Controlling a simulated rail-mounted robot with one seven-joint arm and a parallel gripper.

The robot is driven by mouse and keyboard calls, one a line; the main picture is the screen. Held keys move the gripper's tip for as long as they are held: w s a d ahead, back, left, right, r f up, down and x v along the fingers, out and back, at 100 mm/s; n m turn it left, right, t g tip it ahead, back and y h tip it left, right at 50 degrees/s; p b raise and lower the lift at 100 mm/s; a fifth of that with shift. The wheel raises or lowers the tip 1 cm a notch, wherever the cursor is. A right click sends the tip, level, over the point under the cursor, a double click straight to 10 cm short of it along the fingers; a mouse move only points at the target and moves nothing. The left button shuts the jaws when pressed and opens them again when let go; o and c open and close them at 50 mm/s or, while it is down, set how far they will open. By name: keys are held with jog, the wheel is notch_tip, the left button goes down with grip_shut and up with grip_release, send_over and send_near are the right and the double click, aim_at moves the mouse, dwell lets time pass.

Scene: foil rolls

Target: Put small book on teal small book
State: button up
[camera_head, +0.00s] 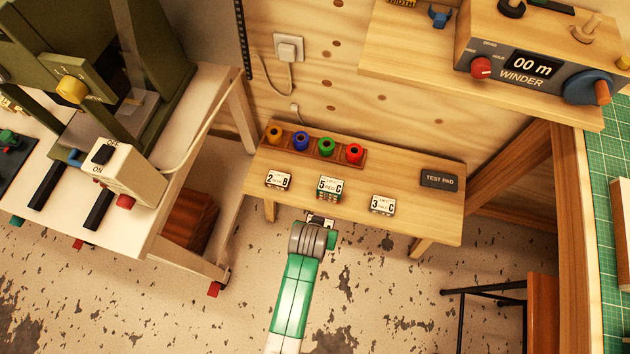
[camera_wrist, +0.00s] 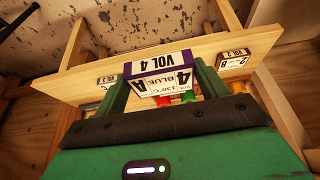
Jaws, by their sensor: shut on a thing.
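My gripper (camera_head: 318,220) is at the front edge of the small wooden table in the head view. In the wrist view my gripper (camera_wrist: 163,88) is shut on a small book (camera_wrist: 158,64) with a purple spine reading VOL 4 and a white cover marked 4, BLUE, A. In the head view a small book marked 5 C (camera_head: 330,187), with teal-green on its front side, lies on the table just beyond my gripper. It looks taller than its neighbours. I cannot pick it out in the wrist view, where the held book blocks part of the table.
A book marked 2 B (camera_head: 278,180) lies to the left and one marked 3 C (camera_head: 382,204) to the right. Behind stands a rack (camera_head: 310,146) of coloured rolls. A dark test pad (camera_head: 439,180) lies at the table's right end. Bare wood separates these things.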

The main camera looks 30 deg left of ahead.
jog(key=b, duration=0.8)
send_over(330, 186)
jog(key=s, duration=0.2)
jog(key=shift+w+d+f, duration=0.1)
jog(key=shift+d+f, duration=0.2)
jog(key=shift+f, duration=0.55)
jog(key=shift+w+r, duration=0.1)
jog(key=shift+w, duration=0.1)
notch_tip(330, 186, down, 4)
jog(key=shift+s+r+b, duration=0.1)
jog(key=shift+r+b, duration=0.15)
jog(key=shift+b, duration=1)
jog(key=shift+f, duration=0.15)
jog(key=o, duration=1)
jog(key=p+v, duration=0.7)
jog(key=v, duration=0.5)
